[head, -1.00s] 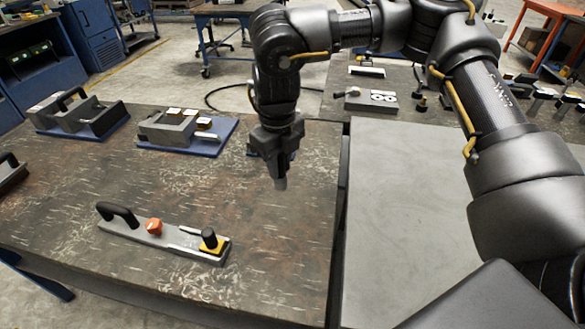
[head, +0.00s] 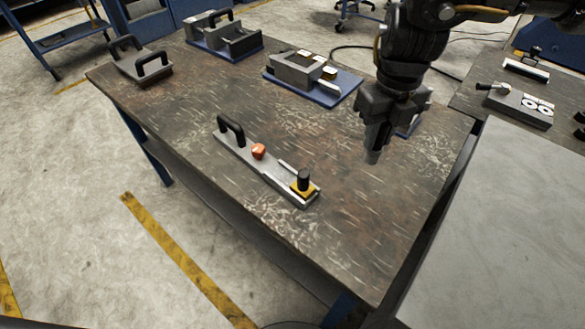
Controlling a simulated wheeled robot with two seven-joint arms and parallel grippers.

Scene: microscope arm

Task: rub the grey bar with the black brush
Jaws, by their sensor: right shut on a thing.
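The grey bar (head: 262,172) lies on the dark worn table. It carries a black arched handle (head: 231,129) at its left end, an orange knob (head: 258,151), and a black upright grip (head: 303,178) on a yellow base at its right end. I cannot tell whether this grip is the black brush; no other clear brush shows. My right gripper (head: 375,145) points down above the table, to the right of the bar and apart from it. It is shut on a small greyish thing that is mostly hidden between the fingers. My left gripper is out of view.
Grey blocks stand on blue plates (head: 346,89) at the back of the table (head: 190,110). A grey piece with black handles (head: 143,66) lies at the far left corner. A pale tabletop (head: 490,220) adjoins on the right. The table around the bar is clear.

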